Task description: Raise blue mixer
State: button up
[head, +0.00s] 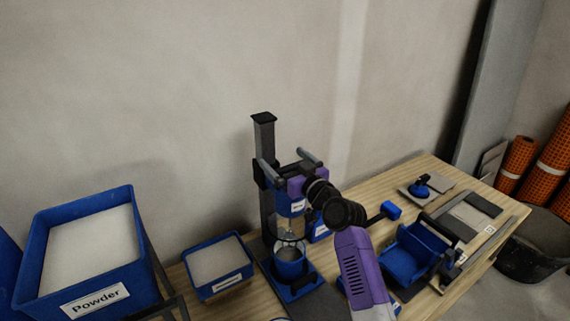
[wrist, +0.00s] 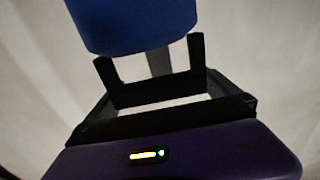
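The blue mixer (head: 291,206) hangs on a dark upright column (head: 265,190), with a whisk below it reaching into a blue bucket (head: 289,264). Grey handle bars stick out at the mixer's top. My gripper (head: 296,184) is at the upper part of the mixer, and my wrist partly hides it. In the wrist view, the mixer's blue body (wrist: 130,25) fills the top. The two black fingers of my gripper (wrist: 151,68) stand wide apart just below its edge, with nothing seen clamped between them. Whether they touch the mixer, I cannot tell.
A large blue powder bin (head: 140,245) and a smaller blue tray (head: 240,247) stand left of the mixer. A blue scoop-like container (head: 405,262) and a tile area (head: 470,220) lie right on the wooden table (head: 415,175). The wall is close behind the column.

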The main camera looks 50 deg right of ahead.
aim_at(293, 169)
jog(key=shift+f, duration=0.15)
jog(key=shift+s+a+f, duration=0.1)
jog(key=shift+s+f, duration=0.05)
jog(key=shift+s, duration=0.35)
jog(key=b+v, duration=0.2)
jog(key=v, duration=0.4)
jog(key=shift+s+a, duration=0.1)
jog(key=shift+s, duration=0.25)
jog(key=s+a+f+g+y, duration=0.1)
jog(key=s+a+f+g, duration=0.1)
jog(key=s+a+f, duration=1.2)
jog(key=s+a+r+n+y, duration=0.1)
jog(key=s+a+r+y, duration=0.1)
jog(key=s+a, duration=0.5)
jog(key=s+a+r+n+y, duration=0.2)
jog(key=s+a, duration=0.5)
jog(key=s, duration=0.7)
jog(key=shift+a+r+g, duration=0.3)
jog(key=shift+r, duration=0.05)
